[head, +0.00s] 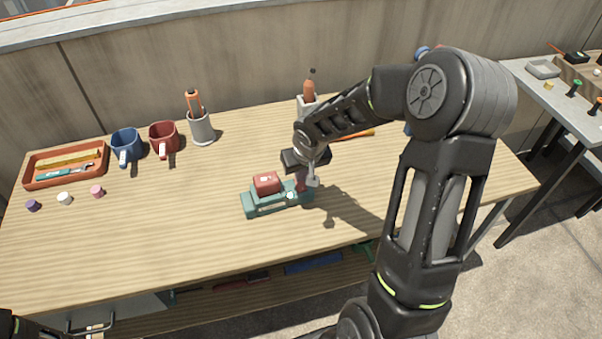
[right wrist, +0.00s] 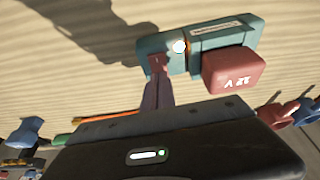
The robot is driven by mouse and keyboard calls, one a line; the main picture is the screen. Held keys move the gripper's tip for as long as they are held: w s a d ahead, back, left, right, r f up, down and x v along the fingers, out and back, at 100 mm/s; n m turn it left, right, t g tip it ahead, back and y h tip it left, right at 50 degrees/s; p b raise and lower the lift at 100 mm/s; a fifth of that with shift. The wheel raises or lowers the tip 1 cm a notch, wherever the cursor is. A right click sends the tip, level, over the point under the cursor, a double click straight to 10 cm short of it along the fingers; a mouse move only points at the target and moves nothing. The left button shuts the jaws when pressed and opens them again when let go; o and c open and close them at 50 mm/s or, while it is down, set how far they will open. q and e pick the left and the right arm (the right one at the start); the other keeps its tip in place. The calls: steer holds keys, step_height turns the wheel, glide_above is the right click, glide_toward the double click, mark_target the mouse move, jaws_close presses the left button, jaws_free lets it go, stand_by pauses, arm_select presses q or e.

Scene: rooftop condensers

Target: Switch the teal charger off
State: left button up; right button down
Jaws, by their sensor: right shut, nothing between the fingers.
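The teal charger (head: 250,206) sits on the wooden table with a red battery (head: 266,182) on top. In the right wrist view the charger (right wrist: 153,43) shows a pale label, a bright round light (right wrist: 180,46) and a small red part (right wrist: 158,61) at its end, beside the red battery (right wrist: 233,70). My right gripper (head: 313,181) is shut and empty, at the charger's right end. Its fingers (right wrist: 157,92) reach to the red part; I cannot tell whether they touch it. My left gripper is not seen; only a bit of my left arm shows at the lower left.
Small caps (head: 65,198) lie in front of the tray. The table's front left is clear.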

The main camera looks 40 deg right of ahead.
steer(key=shift+f, duration=0.25)
